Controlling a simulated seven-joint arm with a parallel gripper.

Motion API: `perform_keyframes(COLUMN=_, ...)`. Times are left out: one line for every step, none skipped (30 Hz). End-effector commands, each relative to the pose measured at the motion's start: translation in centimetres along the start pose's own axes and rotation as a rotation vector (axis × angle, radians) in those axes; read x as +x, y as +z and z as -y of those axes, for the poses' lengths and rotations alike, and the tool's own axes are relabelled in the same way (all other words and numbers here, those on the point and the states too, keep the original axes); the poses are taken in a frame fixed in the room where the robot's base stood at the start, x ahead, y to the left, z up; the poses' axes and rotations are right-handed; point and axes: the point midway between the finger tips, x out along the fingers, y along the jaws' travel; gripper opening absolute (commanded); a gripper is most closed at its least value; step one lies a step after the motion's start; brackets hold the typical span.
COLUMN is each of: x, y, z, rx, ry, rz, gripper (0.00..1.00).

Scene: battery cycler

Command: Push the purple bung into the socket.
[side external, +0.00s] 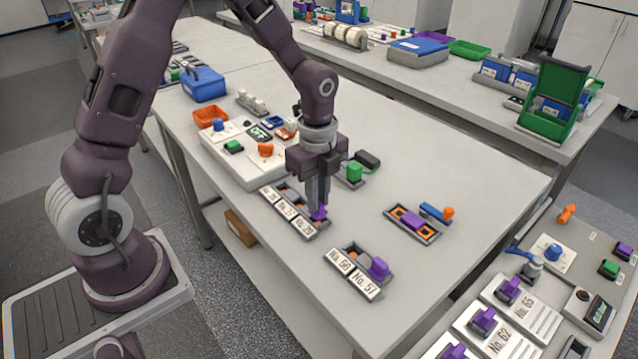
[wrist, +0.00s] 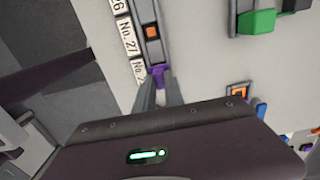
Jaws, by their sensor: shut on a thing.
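My gripper (side external: 318,203) points down over the near end of a grey rack (side external: 268,191) with several numbered labels. Its fingers are shut on the purple bung (side external: 320,214). In the wrist view the purple bung (wrist: 158,74) shows between the fingertips (wrist: 159,86), in line with the rack's socket row. An orange-centred socket (wrist: 152,32) beside the No. 27 label is bare. The socket under the bung is hidden by the bung and fingers, so I cannot tell how deep the bung sits.
A second rack (side external: 352,271) labelled No. 56 and No. 57 holds a purple bung. A grey holder (side external: 411,224) with a purple piece lies to the right. A green block (side external: 354,171) stands just behind my gripper. The white panel (side external: 226,150) lies to the left.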

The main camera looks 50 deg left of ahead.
Motion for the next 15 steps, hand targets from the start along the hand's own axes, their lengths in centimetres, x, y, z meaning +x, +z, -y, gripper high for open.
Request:
perform_keyframes(x=0.42, y=0.00, z=-0.02, rx=0.000, ry=0.001, rz=0.000, gripper=0.00)
perform_keyframes(x=0.63, y=0.00, z=-0.03, rx=0.001, ry=0.001, rz=0.000, gripper=0.00)
perform_keyframes(x=0.83, y=0.00, z=-0.03, rx=0.001, ry=0.001, rz=0.000, gripper=0.00)
perform_keyframes(x=0.95, y=0.00, z=-0.02, rx=0.001, ry=0.001, rz=0.000, gripper=0.00)
perform_keyframes(x=1.04, y=0.00, z=0.00, rx=0.001, ry=0.000, rz=0.000, gripper=0.00)
perform_keyframes(x=1.13, y=0.00, z=0.01, rx=0.001, ry=-0.001, rz=0.000, gripper=0.00)
perform_keyframes(x=1.17, y=0.00, z=0.02, rx=0.001, ry=-0.001, rz=0.000, gripper=0.00)
perform_keyframes(x=1.20, y=0.00, z=0.02, rx=0.001, ry=-0.001, rz=0.000, gripper=0.00)
perform_keyframes(x=1.21, y=0.00, z=0.02, rx=0.001, ry=-0.001, rz=0.000, gripper=0.00)
perform_keyframes(x=1.21, y=0.00, z=0.02, rx=0.001, ry=-0.001, rz=0.000, gripper=0.00)
perform_keyframes(x=1.21, y=0.00, z=0.03, rx=0.001, ry=-0.001, rz=0.000, gripper=0.00)
perform_keyframes(x=1.21, y=0.00, z=0.02, rx=0.001, ry=-0.001, rz=0.000, gripper=0.00)
perform_keyframes(x=1.20, y=0.00, z=0.02, rx=0.001, ry=-0.001, rz=0.000, gripper=0.00)
perform_keyframes(x=1.20, y=0.00, z=0.02, rx=0.001, ry=-0.001, rz=0.000, gripper=0.00)
perform_keyframes(x=1.20, y=0.00, z=0.02, rx=0.001, ry=-0.001, rz=0.000, gripper=0.00)
